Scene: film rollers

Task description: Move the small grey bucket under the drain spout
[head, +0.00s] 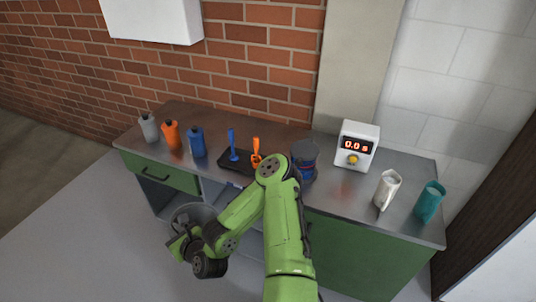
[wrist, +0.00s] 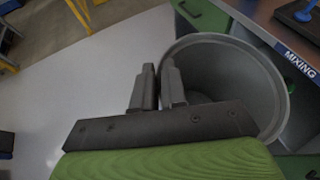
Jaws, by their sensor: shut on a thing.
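The small grey bucket (head: 193,213) is in front of the bench's open shelf, below the bench top, partly hidden by my arm in the head view. In the wrist view the bucket (wrist: 245,75) is upright or nearly so, seen from above, and looks empty. My gripper (wrist: 158,70) is shut on its near-left rim, one finger outside the wall and one inside. In the head view my gripper (head: 184,246) is mostly hidden by my wrist. I cannot tell whether the bucket touches the floor. I do not make out a drain spout in either view.
The bench (head: 400,205) carries bottles, a black tray with blue and orange tools (head: 235,160), a dark blue drum (head: 304,158), a timer (head: 357,146), a white jug (head: 387,190) and a teal jug (head: 429,201). Grey floor (head: 100,240) left of the bench is clear.

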